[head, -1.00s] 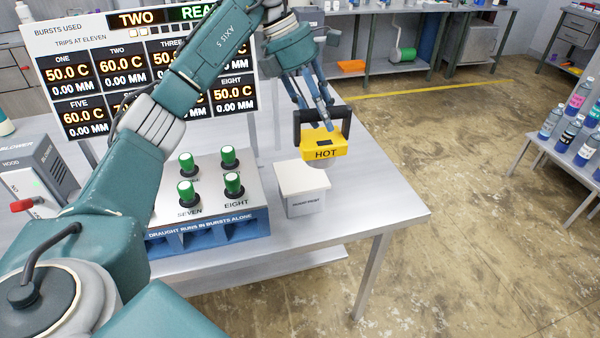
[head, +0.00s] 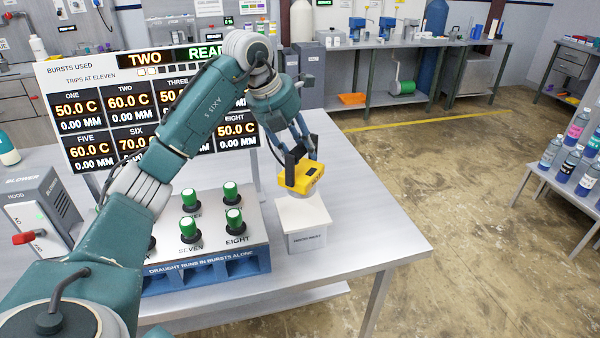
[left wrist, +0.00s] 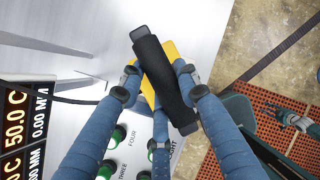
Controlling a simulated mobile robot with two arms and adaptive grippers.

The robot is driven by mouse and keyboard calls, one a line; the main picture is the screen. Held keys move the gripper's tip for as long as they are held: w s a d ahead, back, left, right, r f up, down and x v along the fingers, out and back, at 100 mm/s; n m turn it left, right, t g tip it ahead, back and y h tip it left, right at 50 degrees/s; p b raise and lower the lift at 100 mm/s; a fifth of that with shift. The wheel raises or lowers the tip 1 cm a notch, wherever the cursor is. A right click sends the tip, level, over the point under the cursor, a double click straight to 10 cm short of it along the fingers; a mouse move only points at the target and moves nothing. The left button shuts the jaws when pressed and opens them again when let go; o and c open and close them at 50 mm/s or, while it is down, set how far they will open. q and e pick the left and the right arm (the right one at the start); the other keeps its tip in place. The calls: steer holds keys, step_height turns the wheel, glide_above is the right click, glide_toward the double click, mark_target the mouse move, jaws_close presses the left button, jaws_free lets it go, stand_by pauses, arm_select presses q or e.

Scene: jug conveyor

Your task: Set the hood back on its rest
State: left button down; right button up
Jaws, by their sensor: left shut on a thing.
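The yellow hood (head: 301,180) with a black handle hangs from my left gripper (head: 301,152) over the white block that looks like its rest (head: 303,210). The hood sits turned and a little tilted. I cannot tell whether its underside touches the block. In the left wrist view, the blue fingers of my left gripper (left wrist: 160,85) are closed around the black handle (left wrist: 163,80), and yellow shows behind it. The block is hidden there. A teal part at the right of the left wrist view looks like my right gripper (left wrist: 288,120); its jaws are unclear.
A box with several green knobs (head: 188,229) stands left of the block. Behind it is the temperature board (head: 150,110). The blower (head: 40,210) is at the far left. The table (head: 375,230) is bare right of the block.

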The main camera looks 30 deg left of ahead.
mark_target(298, 169)
arm_select(q)
step_height(298, 169, down, 7)
steer(key=shift+r+p, duration=0.1)
steer(key=shift+p, duration=0.45)
arm_select(e)
steer(key=shift+d+r, duration=0.4)
steer(key=shift+r, duration=0.3)
arm_select(q)
steer(key=c, duration=1.2)
jaws_free()
steer(key=shift+s, duration=0.1)
arm_select(e)
steer(key=shift+f, duration=0.1)
arm_select(q)
steer(key=shift+s+r, duration=0.1)
steer(key=shift+r, duration=0.3)
steer(key=b+v, duration=0.2)
steer(key=v, duration=0.9)
steer(key=shift+s, duration=0.1)
arm_select(e)
steer(key=shift+s+a+f, duration=0.1)
steer(key=shift+a+f, duration=0.1)
steer(key=shift+f, duration=0.9)
steer(key=shift+d, duration=0.15)
